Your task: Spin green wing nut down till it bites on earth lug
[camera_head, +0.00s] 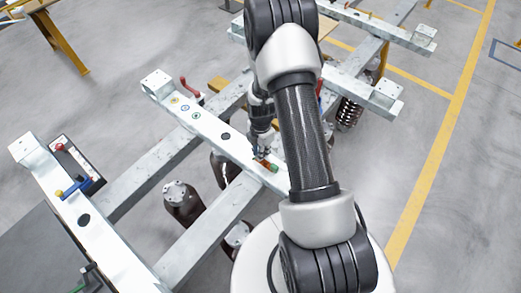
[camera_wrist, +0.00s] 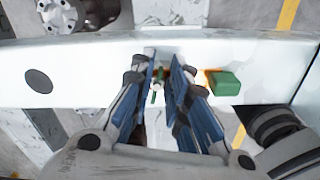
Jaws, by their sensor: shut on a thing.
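My gripper (camera_head: 262,152) points down at the top of a pale steel beam (camera_head: 215,128). In the wrist view its two blue-padded fingers (camera_wrist: 162,72) are closed in on the green wing nut (camera_wrist: 155,96), which shows as a small green sliver between them. The fingers hide most of the nut and what lies under it. I cannot make out the earth lug or whether the nut touches it. A green block (camera_wrist: 223,84) with an orange edge sits on the beam just right of the fingers; it also shows in the head view (camera_head: 274,168).
The beam has a dark oval hole (camera_wrist: 39,81) left of the gripper and several coloured rings (camera_head: 185,107) farther along. A red-handled lever (camera_head: 190,88) stands at its far side. Dark cylinders (camera_head: 182,202) stand below. A parallel beam at left carries a blue-and-yellow handle (camera_head: 75,187).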

